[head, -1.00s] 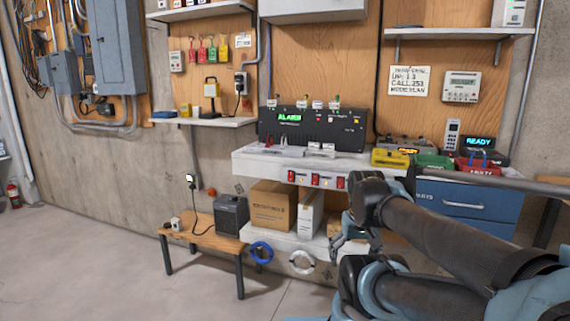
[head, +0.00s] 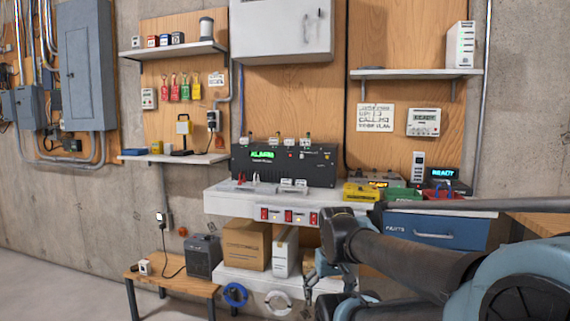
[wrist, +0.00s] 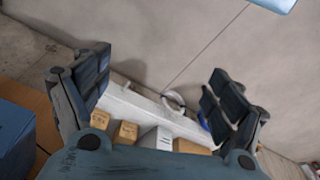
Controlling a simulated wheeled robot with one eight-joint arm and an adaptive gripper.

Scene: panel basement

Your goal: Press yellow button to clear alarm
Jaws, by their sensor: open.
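The black alarm panel (head: 240,165) stands on the white bench. Its green display (head: 262,155) reads ALARM. Small controls sit on the right of its face, among them a red one and a tiny yellowish spot (head: 327,157); it is too small to tell whether that is the yellow button. My gripper (head: 316,278) hangs low in front of the bench, below and apart from the panel. In the wrist view my gripper (wrist: 155,88) is open and empty, its two fingers spread wide. The panel cannot be made out in the wrist view.
The white bench (head: 222,203) has red switches on its front edge. A yellow case (head: 361,192), a green bin and a red bin stand to the right. A wooden stool (head: 190,286) stands left. The floor at lower left is clear.

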